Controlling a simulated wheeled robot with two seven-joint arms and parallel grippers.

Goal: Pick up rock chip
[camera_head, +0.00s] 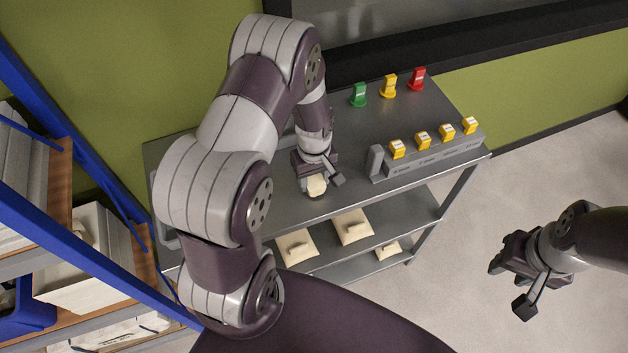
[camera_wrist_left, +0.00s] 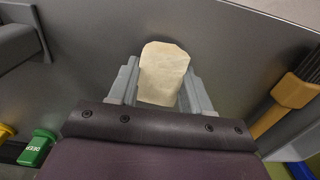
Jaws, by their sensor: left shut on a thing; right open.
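The rock chip (camera_head: 316,185) is a small cream-coloured piece at the tip of my left gripper (camera_head: 314,180), over the grey top of the cart. In the left wrist view the rock chip (camera_wrist_left: 163,72) sits between the two grey fingers of my left gripper (camera_wrist_left: 160,95), which is shut on it. The grey surface shows behind it; I cannot tell whether the chip touches it. My right gripper (camera_head: 508,283) is open and empty, out to the right over the floor.
On the cart top (camera_head: 440,110) stand a green tag (camera_head: 359,95), a yellow tag (camera_head: 389,86) and a red tag (camera_head: 417,79). A grey rack (camera_head: 430,155) carries several yellow-topped pieces. Pale slabs (camera_head: 352,227) lie on the lower shelf. A blue-framed shelf unit (camera_head: 70,235) is at left.

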